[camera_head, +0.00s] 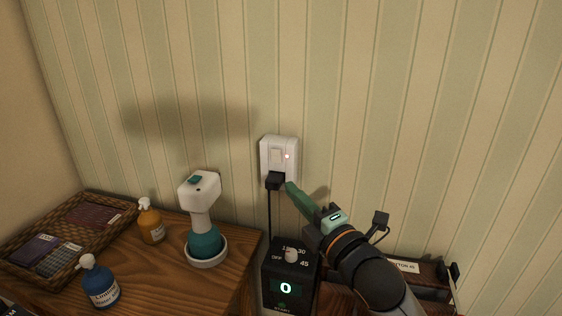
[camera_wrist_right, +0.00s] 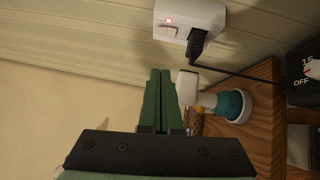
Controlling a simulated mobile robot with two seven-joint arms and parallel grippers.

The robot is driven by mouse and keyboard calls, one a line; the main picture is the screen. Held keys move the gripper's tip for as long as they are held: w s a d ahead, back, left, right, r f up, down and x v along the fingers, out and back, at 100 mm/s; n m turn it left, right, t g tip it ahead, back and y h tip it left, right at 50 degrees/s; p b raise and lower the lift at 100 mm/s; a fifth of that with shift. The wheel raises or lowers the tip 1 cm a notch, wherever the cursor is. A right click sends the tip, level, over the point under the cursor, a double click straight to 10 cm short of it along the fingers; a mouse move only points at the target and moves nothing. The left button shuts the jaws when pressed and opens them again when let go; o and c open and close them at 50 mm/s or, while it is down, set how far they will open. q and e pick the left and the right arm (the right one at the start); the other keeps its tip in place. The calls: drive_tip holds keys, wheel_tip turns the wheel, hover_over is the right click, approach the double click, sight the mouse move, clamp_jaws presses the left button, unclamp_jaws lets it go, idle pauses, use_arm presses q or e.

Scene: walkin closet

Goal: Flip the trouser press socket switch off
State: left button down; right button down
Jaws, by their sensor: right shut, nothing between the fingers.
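A white wall socket (camera_head: 293,147) with a rocker switch (camera_head: 276,156) and a lit red light is on the striped wall. A black plug (camera_head: 274,181) sits in its lower part, with a cord hanging down. My right gripper (camera_head: 290,187) is shut and empty, its green fingertips just right of the plug and below the socket. In the right wrist view the closed fingers (camera_wrist_right: 158,75) point toward the wall, with the socket (camera_wrist_right: 205,12), its switch (camera_wrist_right: 170,31) and the plug (camera_wrist_right: 197,42) ahead. Touch cannot be told. My left gripper is not in view.
Below is a black timer box (camera_head: 290,272) with a dial and a "0" display. On the wooden top (camera_head: 235,240) at left stand a white and teal handheld device (camera_head: 203,215), an orange bottle (camera_head: 151,222), a blue bottle (camera_head: 100,285) and a wicker tray (camera_head: 112,203). The wall above is clear.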

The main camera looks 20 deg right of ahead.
approach(272, 153)
drive_tip(key=w+a, duration=0.3)
drive_tip(key=shift+w+d+r+p, duration=0.15)
drive_tip(key=shift+w+d, duration=0.3)
drive_tip(key=shift+w, duration=0.2)
drive_tip(key=shift+w+d+r+p, duration=0.15)
drive_tip(key=shift+w+d, duration=0.3)
drive_tip(key=shift+w, duration=0.25)
